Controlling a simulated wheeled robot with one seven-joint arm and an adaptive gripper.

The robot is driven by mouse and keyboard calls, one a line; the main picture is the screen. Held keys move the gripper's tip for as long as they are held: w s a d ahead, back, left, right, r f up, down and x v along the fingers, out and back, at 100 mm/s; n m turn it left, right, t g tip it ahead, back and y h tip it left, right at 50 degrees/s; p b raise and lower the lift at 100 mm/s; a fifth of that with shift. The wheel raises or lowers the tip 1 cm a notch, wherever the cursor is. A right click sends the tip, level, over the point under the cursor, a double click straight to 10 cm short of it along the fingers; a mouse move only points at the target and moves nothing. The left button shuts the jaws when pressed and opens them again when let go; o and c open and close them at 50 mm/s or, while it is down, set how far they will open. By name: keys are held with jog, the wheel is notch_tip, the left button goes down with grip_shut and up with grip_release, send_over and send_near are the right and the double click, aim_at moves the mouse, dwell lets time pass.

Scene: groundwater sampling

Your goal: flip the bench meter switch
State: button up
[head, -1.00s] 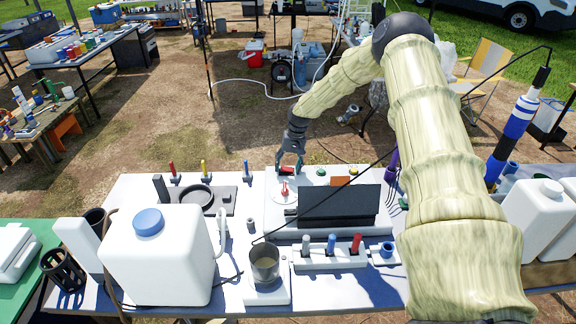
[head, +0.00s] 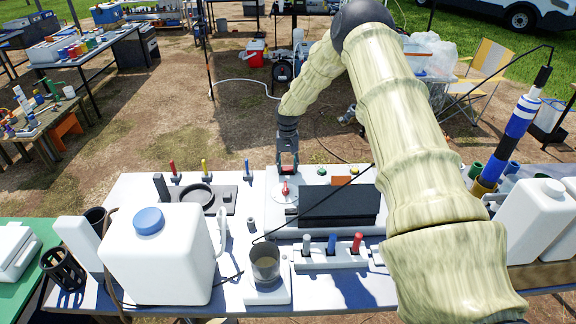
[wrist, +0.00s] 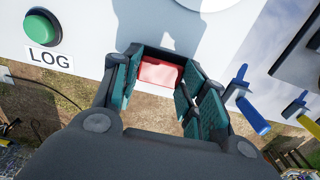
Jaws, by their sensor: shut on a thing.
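The bench meter is a white panel (head: 274,214) on the table, with a white dial and red pointer (head: 285,188) and a green button (head: 321,171). My gripper (head: 288,170) points down at the panel's far edge. In the wrist view, a red switch block (wrist: 160,72) sits between the teal-padded fingers of my gripper (wrist: 160,85), which is shut on it. The fingers partly cover its sides. The green button, labelled LOG, also shows in the wrist view (wrist: 43,30), to the left of the switch.
A black slab (head: 338,205) lies on the meter beside the dial. A white jug (head: 158,255), a metal cup (head: 265,268) and a rack (head: 330,258) with coloured-topped pieces stand in front. Blue and yellow levers (wrist: 250,115) are right of my gripper in the wrist view.

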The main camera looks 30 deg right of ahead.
aim_at(284, 168)
jog(key=shift+a+f+h, duration=0.1)
jog(key=shift+h, duration=0.2)
dwell(0.4)
jog(key=o, duration=1)
jog(key=shift+r, duration=0.2)
jog(key=r, duration=1.1)
jog(key=shift+w+a+r, duration=0.25)
jog(key=shift+a+r, duration=0.1)
